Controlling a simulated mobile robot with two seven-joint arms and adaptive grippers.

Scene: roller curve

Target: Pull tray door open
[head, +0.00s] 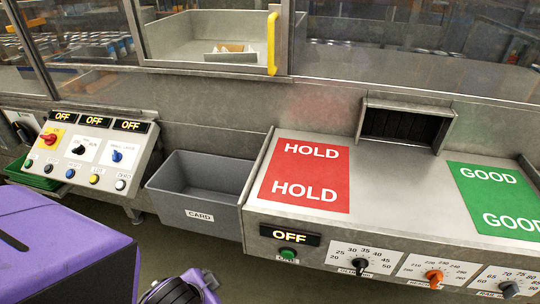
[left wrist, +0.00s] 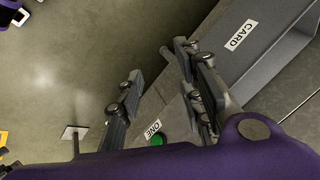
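The tray door is a clear sliding panel in a metal frame at the top of the head view, with an upright yellow handle (head: 272,43) at its right side. Behind it is a pale tray (head: 178,38) with a small open carton (head: 231,50) in it. The door appears closed, though its top is cut off. My left gripper (left wrist: 160,65) is open and empty in the left wrist view, low by the console front and well away from the handle. In the head view only a purple and black part of my arm shows at the bottom edge. My right gripper is not in view.
A grey CARD bin (head: 200,182) stands below the door; it also shows in the left wrist view (left wrist: 268,35). The console with the red HOLD mat (head: 308,176) and green GOOD mat (head: 497,200) juts out at right. A switch panel (head: 88,150) is at left.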

